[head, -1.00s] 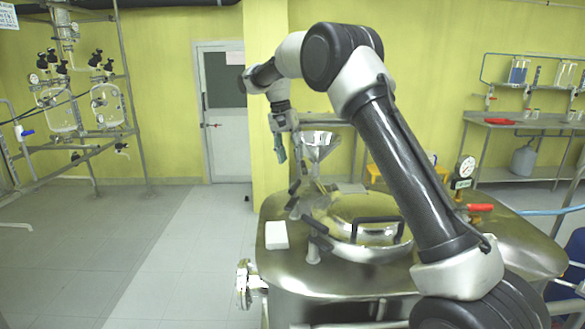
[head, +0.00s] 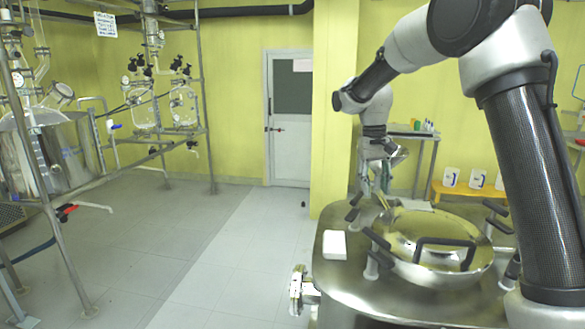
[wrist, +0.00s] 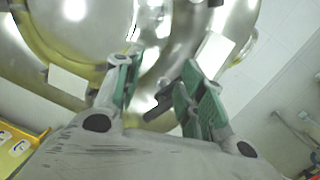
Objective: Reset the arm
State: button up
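My gripper (head: 377,180) hangs from my raised arm, pointing down above the far left part of the steel reactor lid (head: 440,240). In the wrist view my gripper (wrist: 157,68) shows two green-padded fingers spread apart, with nothing held between them. The shiny domed lid (wrist: 200,25) lies beyond the fingers, and a black clamp handle (wrist: 160,103) shows in the gap. I cannot tell how far the fingertips are from it.
A white block (head: 334,245) lies on the left of the steel top. Several black clamp handles ring the lid. A glass reactor rig (head: 170,100) and a steel vessel (head: 60,150) stand left. The floor between is clear.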

jog(key=s+d+r+t, duration=0.2)
jog(key=s+d, duration=0.2)
jog(key=s, duration=0.7)
jog(key=s+d+r+t, duration=0.1)
jog(key=s+d+r, duration=0.2)
jog(key=s, duration=0.8)
jog(key=s+d+r+t+y, duration=0.1)
jog(key=s+d, duration=0.4)
jog(key=s, duration=0.6)
jog(key=shift+s+d+r+t, duration=0.2)
jog(key=shift+d+r+t, duration=0.05)
jog(key=shift+r+t, duration=0.55)
jog(key=shift+f, duration=0.1)
jog(key=shift+c, duration=0.4)
